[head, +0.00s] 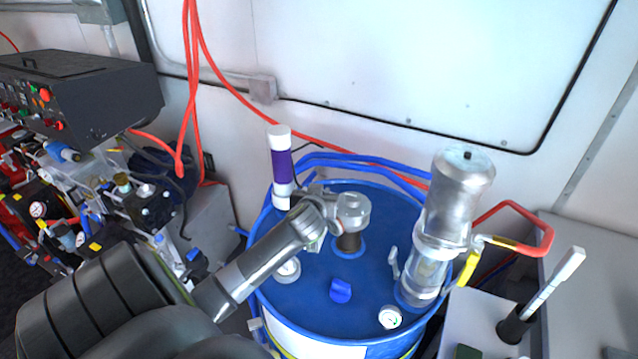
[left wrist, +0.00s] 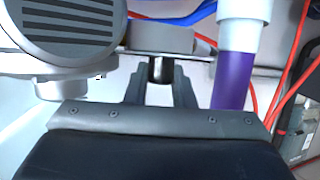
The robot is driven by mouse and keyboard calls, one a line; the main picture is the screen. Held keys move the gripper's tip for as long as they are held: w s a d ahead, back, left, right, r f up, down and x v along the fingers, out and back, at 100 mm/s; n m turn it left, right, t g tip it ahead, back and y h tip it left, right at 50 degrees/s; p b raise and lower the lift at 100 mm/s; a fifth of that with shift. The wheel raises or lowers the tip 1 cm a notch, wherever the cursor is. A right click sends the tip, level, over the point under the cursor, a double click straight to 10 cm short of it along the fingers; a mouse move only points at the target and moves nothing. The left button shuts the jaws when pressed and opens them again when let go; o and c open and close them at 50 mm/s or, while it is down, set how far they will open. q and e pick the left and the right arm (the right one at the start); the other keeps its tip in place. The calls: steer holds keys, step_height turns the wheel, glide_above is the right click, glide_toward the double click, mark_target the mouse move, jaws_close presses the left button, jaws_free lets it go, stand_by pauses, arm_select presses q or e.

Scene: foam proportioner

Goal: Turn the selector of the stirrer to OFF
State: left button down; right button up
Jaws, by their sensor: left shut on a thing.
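The stirrer (head: 352,208) is a grey motor unit standing on the blue drum (head: 320,268). The left wrist view shows its slotted grey housing (left wrist: 70,25) at the upper left. My left gripper (head: 322,202) reaches in from the left and is beside the stirrer. In the left wrist view my left gripper (left wrist: 160,85) has its two dark fingers shut on the small selector (left wrist: 160,70), a short stub on a grey block. In the head view the selector is hidden by my gripper. Its marking cannot be read. My right gripper is not in view.
A purple and white cylinder (head: 281,165) stands close to my left gripper and also shows in the wrist view (left wrist: 235,70). A clear and metal cylinder (head: 453,195) stands on the drum's right. Blue hoses (head: 350,160) run behind. A black control box (head: 85,95) is at left.

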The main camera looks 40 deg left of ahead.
arm_select(q)
steer(key=shift+w+r+n+g+y, duration=0.1)
steer(key=shift+n+g+y, duration=0.3)
steer(key=shift+n+y, duration=0.2)
steer(key=c, duration=1.5)
jaws_free()
steer(key=shift+w+a+f, duration=0.2)
steer(key=shift+w+d+b+v, duration=0.15)
steer(key=shift+b+v, duration=1)
steer(key=shift+v, duration=3.2)
steer(key=shift+w+d+b+v, duration=0.1)
steer(key=shift+b+v, duration=1.05)
steer(key=shift+v, duration=3.25)
steer(key=shift+c, duration=0.2)
